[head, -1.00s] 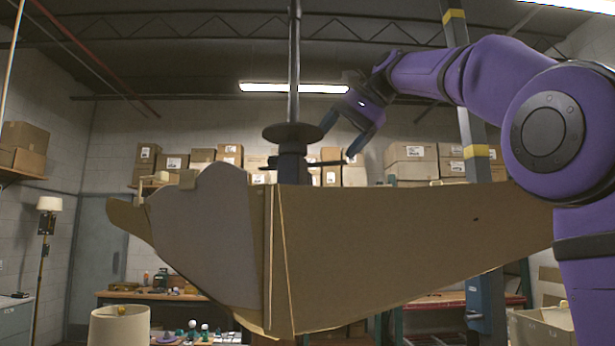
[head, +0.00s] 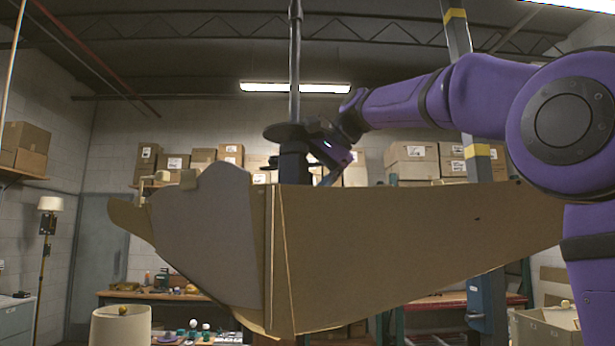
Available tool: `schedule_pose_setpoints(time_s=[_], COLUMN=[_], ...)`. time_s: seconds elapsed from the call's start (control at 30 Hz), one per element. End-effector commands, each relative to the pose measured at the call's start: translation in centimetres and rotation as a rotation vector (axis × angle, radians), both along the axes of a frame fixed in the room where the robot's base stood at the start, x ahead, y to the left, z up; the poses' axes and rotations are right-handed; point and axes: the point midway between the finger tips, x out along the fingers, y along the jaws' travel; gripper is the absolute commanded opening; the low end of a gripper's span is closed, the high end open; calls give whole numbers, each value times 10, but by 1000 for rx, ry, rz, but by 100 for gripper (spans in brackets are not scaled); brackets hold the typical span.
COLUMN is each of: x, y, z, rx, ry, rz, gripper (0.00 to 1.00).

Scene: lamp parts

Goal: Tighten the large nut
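A dark upright pole (head: 295,70) rises from behind a cardboard shape, with a black round disc (head: 283,131) on it. Below the disc is a thick dark block (head: 293,166) with a short dark bar sticking out to its left. I cannot tell for sure which of these parts is the large nut; the block's lower end is hidden by the cardboard. My gripper (head: 328,168) is at the right side of the block, just under the disc, tilted down to the left. Its fingers overlap the dark parts, so contact and opening are unclear.
A large cardboard shape (head: 400,235) fills the foreground and hides what is behind it. A cream lampshade (head: 119,326) stands at lower left. A workbench (head: 150,297) with small items, shelved boxes and a floor lamp (head: 46,215) are farther back. The air left of the pole is clear.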

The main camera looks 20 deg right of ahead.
Motion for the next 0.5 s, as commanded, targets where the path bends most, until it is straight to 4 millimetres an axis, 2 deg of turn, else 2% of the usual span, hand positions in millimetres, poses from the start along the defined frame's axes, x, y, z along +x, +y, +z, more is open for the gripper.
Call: schedule_pose_setpoints(time_s=[0.17, 0.37, 0.4, 0.5], x=[0, 0, 0, 0], y=[0, 0, 0, 0], z=[0, 0, 0, 0], rx=[0, 0, 0, 2], ry=[0, 0, 0, -1], rz=[0, 0, 0, 0], gripper=[75, 29, 25, 26])
